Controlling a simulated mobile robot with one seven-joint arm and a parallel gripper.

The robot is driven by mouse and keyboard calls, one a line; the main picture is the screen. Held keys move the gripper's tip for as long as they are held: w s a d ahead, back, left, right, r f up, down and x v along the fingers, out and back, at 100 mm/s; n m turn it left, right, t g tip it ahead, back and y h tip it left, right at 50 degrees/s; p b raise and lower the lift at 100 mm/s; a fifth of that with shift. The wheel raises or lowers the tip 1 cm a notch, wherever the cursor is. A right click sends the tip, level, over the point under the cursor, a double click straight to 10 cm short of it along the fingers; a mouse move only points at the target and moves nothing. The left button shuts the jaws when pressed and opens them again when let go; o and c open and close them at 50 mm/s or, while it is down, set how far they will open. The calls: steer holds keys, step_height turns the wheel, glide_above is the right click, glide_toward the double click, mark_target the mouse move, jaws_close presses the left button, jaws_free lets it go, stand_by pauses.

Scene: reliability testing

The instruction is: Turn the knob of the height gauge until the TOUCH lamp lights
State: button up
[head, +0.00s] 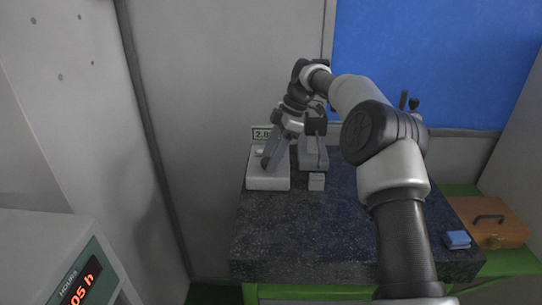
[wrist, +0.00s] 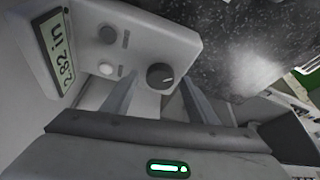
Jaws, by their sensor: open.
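The height gauge has a white base (head: 268,181) on the dark stone table, with a small display (head: 261,134) behind it. In the wrist view the display (wrist: 62,52) reads about 2.82 in. The dark round knob (wrist: 159,76) has a pale pointer mark. My gripper (wrist: 159,84) is open, with one finger on each side of the knob and gaps visible. In the head view my gripper (head: 268,163) points down at the base and hides the knob. A dark round spot (wrist: 107,35) and a pale one (wrist: 106,70) sit beside the display; their labels are unreadable.
A small pale block (head: 316,181) stands right of the base, under the gauge's upright part. The stone table's front (head: 290,235) is clear.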

mark_target(280, 167)
steer(key=v, duration=0.7)
steer(key=shift+r, duration=0.2)
steer(key=shift+d, duration=0.1)
steer(key=s+a+f+m+y+b, duration=0.1)
steer(key=s+a+m+y+b, duration=0.85)
steer(key=s+m, duration=0.75)
steer(key=d+f+m+t+h+b, duration=0.1)
steer(key=d+m+t, duration=0.4)
steer(key=m, duration=0.5)
steer(key=w+d+f+m+t+h+b, duration=0.1)
steer(key=d+f+m+t, duration=0.3)
steer(key=m, duration=0.7)
steer(key=d+f+m+t+h+b, duration=0.1)
steer(key=d+f+m+t+b, duration=0.1)
steer(key=d+m+t, duration=0.4)
steer(key=shift+w+d+f+m+t, duration=0.1)
steer(key=shift+d+f+m, duration=0.1)
steer(key=shift+m, duration=0.65)
steer(key=shift+w+d+f+m+t, duration=0.1)
steer(key=shift+w+d+m, duration=0.05)
steer(key=shift+m, duration=0.75)
steer(key=shift+w+d+f+m+t, duration=0.1)
steer(key=shift+d+m, duration=0.1)
steer(key=shift+m, duration=0.65)
steer(key=shift+w, duration=0.2)
steer(key=p+x, duration=0.1)
steer(key=x, duration=1.6)
steer(key=shift+f, duration=0.15)
